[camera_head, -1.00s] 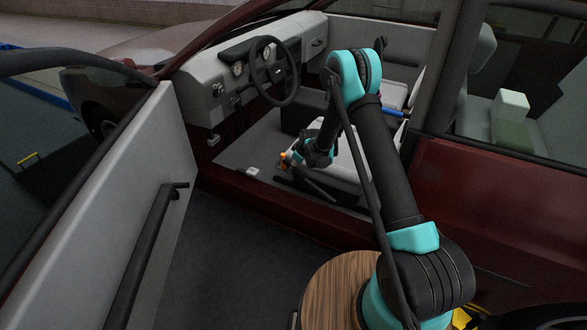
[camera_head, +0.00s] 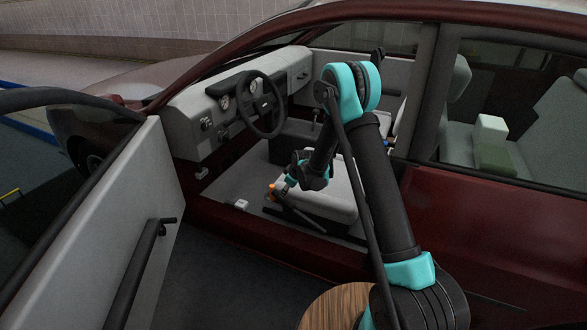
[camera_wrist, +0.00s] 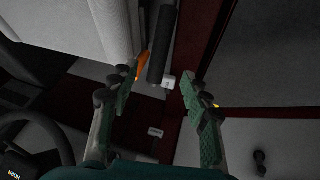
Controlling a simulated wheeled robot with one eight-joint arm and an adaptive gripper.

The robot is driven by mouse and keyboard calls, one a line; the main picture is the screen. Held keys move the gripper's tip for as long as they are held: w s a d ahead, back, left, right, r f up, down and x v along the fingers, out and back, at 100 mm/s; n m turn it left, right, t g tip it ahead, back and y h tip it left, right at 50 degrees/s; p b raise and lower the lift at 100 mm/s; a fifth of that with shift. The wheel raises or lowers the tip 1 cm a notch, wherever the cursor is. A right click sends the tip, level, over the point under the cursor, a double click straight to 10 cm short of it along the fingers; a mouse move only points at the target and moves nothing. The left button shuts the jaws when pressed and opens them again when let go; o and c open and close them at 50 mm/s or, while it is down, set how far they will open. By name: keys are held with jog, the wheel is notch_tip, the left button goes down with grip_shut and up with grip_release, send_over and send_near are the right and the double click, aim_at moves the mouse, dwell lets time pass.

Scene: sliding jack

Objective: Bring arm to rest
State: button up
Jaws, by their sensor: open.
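My arm (camera_head: 385,185) reaches through the open car door, bent at a high teal elbow, with its end hanging down by the front edge of the light grey seat (camera_head: 325,195). My gripper (camera_head: 287,186) is small in the head view, close to an orange piece (camera_head: 271,191) near a dark bar beside the seat. In the wrist view my gripper (camera_wrist: 158,78) is open, with its two green-padded fingers apart and nothing held between them. The orange piece (camera_wrist: 143,66) and a dark cylinder (camera_wrist: 163,45) lie beyond the fingertips, nearer the left finger.
The steering wheel (camera_head: 264,105) and dashboard (camera_head: 205,105) are left of my arm. A small white block (camera_head: 241,204) lies on the car floor by the sill.

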jog(key=s+d+r+m+h, duration=0.2)
jog(key=s+d+r+m, duration=0.4)
jog(key=s+d+r, duration=0.9)
jog(key=s+d+r+m, duration=0.1)
jog(key=s+d+m, duration=0.1)
jog(key=s+d, duration=0.3)
jog(key=s+d+r+m+h, duration=0.1)
jog(key=s+d, duration=0.4)
jog(key=s, duration=0.5)
jog(key=s+d+r+m, duration=0.1)
jog(key=s+d+m, duration=0.2)
jog(key=s+d, duration=0.2)
jog(key=s, duration=0.3)
jog(key=shift+s+m, duration=0.25)
jog(key=shift+m, duration=0.05)
dwell(1.0)
